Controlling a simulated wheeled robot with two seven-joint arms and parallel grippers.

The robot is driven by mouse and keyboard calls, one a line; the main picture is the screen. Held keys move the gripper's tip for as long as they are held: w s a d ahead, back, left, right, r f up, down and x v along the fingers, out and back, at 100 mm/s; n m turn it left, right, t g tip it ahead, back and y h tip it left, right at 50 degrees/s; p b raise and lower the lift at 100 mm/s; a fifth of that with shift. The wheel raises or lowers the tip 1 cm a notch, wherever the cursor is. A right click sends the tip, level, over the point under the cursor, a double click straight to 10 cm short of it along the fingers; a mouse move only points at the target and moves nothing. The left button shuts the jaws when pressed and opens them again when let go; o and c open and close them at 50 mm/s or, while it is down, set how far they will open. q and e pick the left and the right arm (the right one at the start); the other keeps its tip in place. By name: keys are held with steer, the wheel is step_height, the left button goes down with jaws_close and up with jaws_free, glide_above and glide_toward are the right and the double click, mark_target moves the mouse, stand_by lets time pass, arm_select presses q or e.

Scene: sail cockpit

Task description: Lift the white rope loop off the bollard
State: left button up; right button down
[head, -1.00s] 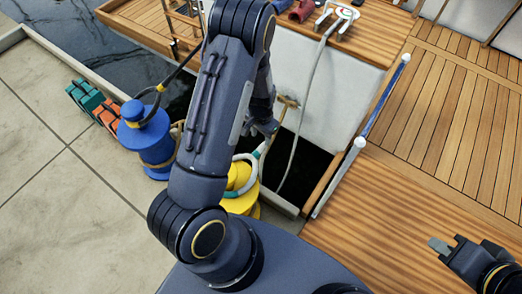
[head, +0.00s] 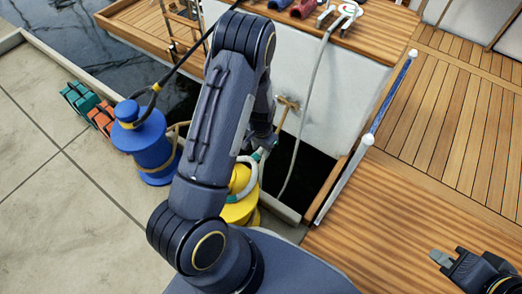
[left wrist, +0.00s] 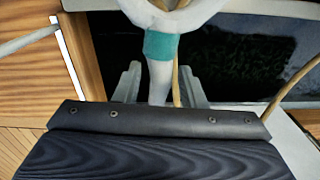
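The white rope loop (head: 248,190) lies around the yellow bollard (head: 236,211), with a teal band on it. My left arm hides much of both in the head view. My left gripper (head: 264,141) is just above the bollard, at the loop's raised part. In the left wrist view the white rope (left wrist: 159,82) with its teal band (left wrist: 161,45) runs between the two grey fingers (left wrist: 160,88). Narrow gaps show beside the rope, so the fingers look open around it. My right gripper (head: 440,257) is over the wooden deck at lower right, seemingly empty; its finger gap is unclear.
A blue bollard (head: 150,150) with a dark rope stands left, near teal (head: 80,98) and orange (head: 102,117) blocks. Dark water lies in the gap between dock (head: 60,210) and boat. A wooden-handled tool (head: 286,106) and a grey hose (head: 303,115) are behind the gripper.

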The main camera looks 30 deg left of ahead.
mark_target(254, 156)
arm_select(q)
jaws_close()
stand_by(0.3)
steer(key=shift+r, duration=0.15)
steer(key=shift+r+p, duration=0.5)
stand_by(0.3)
steer(key=shift+s+a, duration=0.15)
steer(key=shift+s, duration=0.8)
steer(key=shift+s+a, duration=0.1)
steer(key=shift+s, duration=0.8)
